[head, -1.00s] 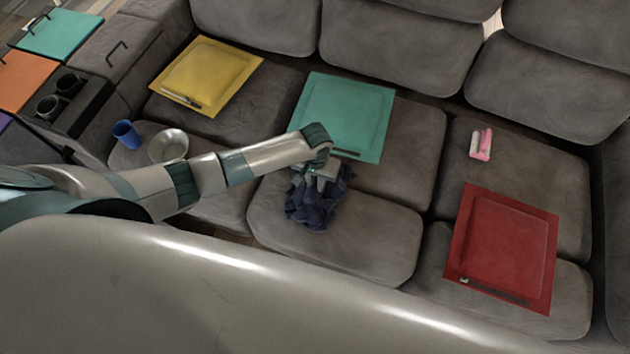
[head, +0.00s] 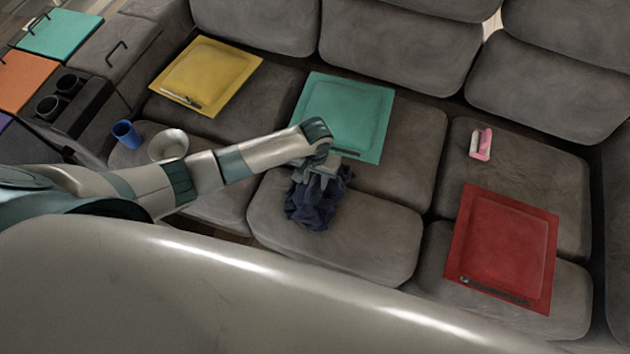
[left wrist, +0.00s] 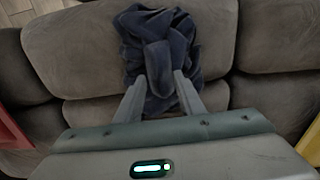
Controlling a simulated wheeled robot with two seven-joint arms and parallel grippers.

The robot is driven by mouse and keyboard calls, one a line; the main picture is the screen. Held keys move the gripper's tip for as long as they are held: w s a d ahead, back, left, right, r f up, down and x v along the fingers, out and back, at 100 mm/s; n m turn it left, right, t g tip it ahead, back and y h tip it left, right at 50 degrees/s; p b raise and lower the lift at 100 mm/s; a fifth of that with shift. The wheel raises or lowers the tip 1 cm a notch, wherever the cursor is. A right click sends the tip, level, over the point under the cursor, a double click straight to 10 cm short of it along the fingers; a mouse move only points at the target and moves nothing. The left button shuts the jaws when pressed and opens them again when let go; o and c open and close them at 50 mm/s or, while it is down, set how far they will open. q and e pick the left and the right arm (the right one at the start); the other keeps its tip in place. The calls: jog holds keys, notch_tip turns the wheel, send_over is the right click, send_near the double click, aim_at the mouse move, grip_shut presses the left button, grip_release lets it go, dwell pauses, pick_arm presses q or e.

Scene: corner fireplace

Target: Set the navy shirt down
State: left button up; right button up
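The navy shirt (head: 314,207) is a crumpled dark blue heap on the front of the sofa's middle seat, just in front of the teal square panel (head: 345,115). My left gripper (head: 316,182) is right over it, pointing down. In the left wrist view the two fingers (left wrist: 160,88) stand apart, with a raised fold of the shirt (left wrist: 158,50) between their tips. The fingers look spread rather than pinching the fold. The underside of the shirt is hidden. My right gripper is not in view.
A yellow panel (head: 206,75) lies on the left seat and a red panel (head: 505,245) on the right seat. A pink and white item (head: 481,144) lies behind the red one. A bowl (head: 168,147) and blue cup (head: 126,133) stand at left. Cushion right of the shirt is clear.

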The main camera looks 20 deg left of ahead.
pick_arm(q)
notch_tip(320, 180, up, 10)
dwell(0.4)
dwell(0.4)
jog(key=s+d+f, duration=0.1)
jog(key=s+f, duration=0.1)
jog(key=s+d+f+t+h, duration=0.1)
jog(key=s+f, duration=0.2)
jog(key=s+d+f+m+h, duration=0.1)
jog(key=s+f, duration=0.1)
jog(key=shift+s+f, duration=0.25)
jog(key=shift+s, duration=0.15)
jog(key=s+a+f, duration=0.4)
jog(key=s+f, duration=0.7)
jog(key=s+a+f+y, duration=0.1)
jog(key=s+a+f, duration=0.4)
jog(key=s+f, duration=0.6)
jog(key=s+a+f+m+y, duration=0.1)
jog(key=s+a+f, duration=0.3)
jog(key=s+f, duration=0.7)
jog(key=shift+s+a+f, duration=0.3)
jog(key=shift+s+a, duration=0.05)
jog(key=shift+s, duration=0.75)
